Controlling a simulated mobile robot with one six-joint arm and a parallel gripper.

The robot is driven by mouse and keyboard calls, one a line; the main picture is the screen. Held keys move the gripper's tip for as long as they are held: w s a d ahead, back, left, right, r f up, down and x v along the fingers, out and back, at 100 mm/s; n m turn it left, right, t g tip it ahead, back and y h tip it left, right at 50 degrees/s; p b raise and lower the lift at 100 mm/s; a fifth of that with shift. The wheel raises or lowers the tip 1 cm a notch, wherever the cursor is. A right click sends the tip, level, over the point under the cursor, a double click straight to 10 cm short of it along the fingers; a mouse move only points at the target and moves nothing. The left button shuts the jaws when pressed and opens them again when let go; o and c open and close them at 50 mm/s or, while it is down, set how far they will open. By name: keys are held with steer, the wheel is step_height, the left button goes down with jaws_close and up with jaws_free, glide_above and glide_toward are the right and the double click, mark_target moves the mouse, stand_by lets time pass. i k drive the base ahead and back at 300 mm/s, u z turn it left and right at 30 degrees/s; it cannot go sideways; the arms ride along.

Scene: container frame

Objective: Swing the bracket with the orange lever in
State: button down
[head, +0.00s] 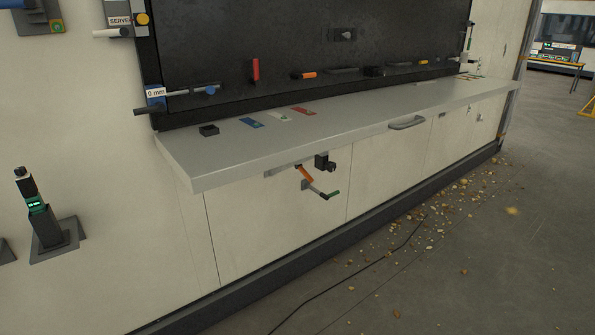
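An orange lever (305,173) sits on a small bracket (303,186) on the cabinet front below the grey counter, in the head view. A short arm runs from it down to the right and ends in a green tip (336,193). A black block (321,161) is fixed just above and to the right of it. A second orange piece (305,75) lies at the lower edge of the black panel above the counter; I cannot tell whether it is a lever. My gripper is not in view.
The grey counter (350,125) juts out above the orange lever. A grey handle (407,123) is on its front edge. A dark cable (345,283) and scattered crumbs (440,215) lie on the floor. The floor at the right is largely open.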

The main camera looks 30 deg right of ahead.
mark_target(320, 159)
steer(key=z, duration=0.65)
steer(key=i, duration=1)
